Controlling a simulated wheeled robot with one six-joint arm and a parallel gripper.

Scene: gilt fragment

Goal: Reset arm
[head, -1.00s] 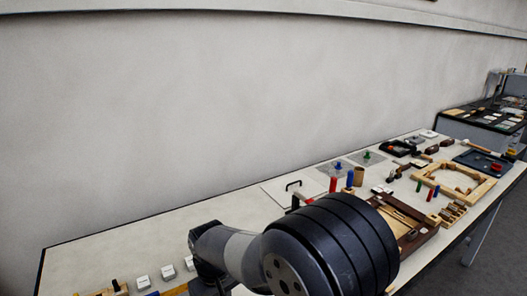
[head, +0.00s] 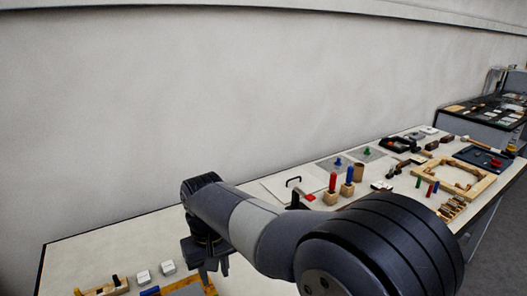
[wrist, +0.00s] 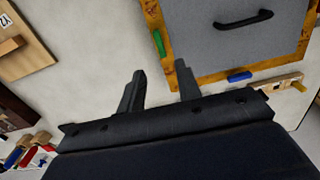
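My gripper (wrist: 160,88) shows in the wrist view with its two dark fingers apart and nothing between them. In the head view my gripper (head: 207,262) hangs from the end of my arm above the near left part of the table. A grey board with a yellow-brown frame (wrist: 195,68) and a black handle lies beyond the fingers in the wrist view. A green piece (wrist: 159,41) and a blue piece (wrist: 240,76) lie on or beside the frame.
The long white table (head: 110,240) runs along the wall. White blocks (head: 143,277) stand at its near left. Red-topped (head: 333,182) and blue-topped (head: 349,175) pieces stand mid-table. A wooden frame (head: 480,184) lies at the right. The table's left back part is clear.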

